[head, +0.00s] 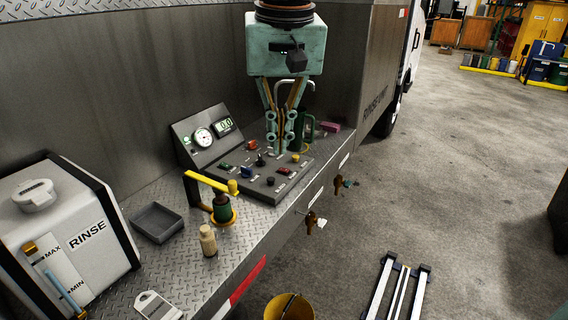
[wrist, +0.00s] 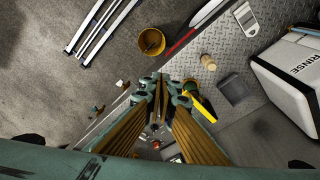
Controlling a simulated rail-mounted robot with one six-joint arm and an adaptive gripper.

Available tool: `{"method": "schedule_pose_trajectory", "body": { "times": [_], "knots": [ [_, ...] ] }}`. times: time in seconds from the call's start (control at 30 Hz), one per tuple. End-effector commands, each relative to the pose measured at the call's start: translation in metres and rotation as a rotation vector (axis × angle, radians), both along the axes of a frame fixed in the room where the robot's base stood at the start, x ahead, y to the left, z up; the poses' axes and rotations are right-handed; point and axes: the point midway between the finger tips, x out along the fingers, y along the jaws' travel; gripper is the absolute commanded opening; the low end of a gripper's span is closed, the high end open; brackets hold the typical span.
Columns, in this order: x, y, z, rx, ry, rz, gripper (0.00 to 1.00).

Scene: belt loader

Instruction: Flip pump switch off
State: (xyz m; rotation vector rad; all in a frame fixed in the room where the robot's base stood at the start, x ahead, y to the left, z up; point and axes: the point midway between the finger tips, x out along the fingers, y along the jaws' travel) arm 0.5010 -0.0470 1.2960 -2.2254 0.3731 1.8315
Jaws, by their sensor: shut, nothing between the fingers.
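The control panel (head: 258,188) sits on the truck's side deck. It carries several small switches and knobs, among them a green one (head: 226,168), a blue one (head: 246,172), a black knob (head: 260,160) and a red one (head: 284,170). Their labels are too small to read, so I cannot tell which is the pump switch. My gripper (head: 273,148) is shut and empty, pointing down over the back right part of the panel. I cannot tell whether its tips touch anything. In the wrist view my gripper (wrist: 159,82) hides much of the panel.
A gauge box (head: 203,138) stands behind the panel. A yellow-handled valve (head: 212,184), a tan bottle (head: 208,240), a grey tray (head: 157,222) and the white RINSE tank (head: 85,235) stand left. A yellow bucket (head: 289,307) is on the floor below.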

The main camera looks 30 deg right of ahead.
Motion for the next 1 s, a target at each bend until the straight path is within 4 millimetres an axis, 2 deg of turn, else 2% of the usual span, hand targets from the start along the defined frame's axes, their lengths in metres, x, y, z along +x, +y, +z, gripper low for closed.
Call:
{"method": "schedule_pose_trajectory", "body": {
  "times": [0.4, 1.0],
  "knots": [
    [0.056, -0.017, 0.004, 0.006, 0.035, -0.081, 0.00],
    [0.132, -0.043, -0.004, 0.010, 0.080, -0.196, 0.00]
  ]
}}
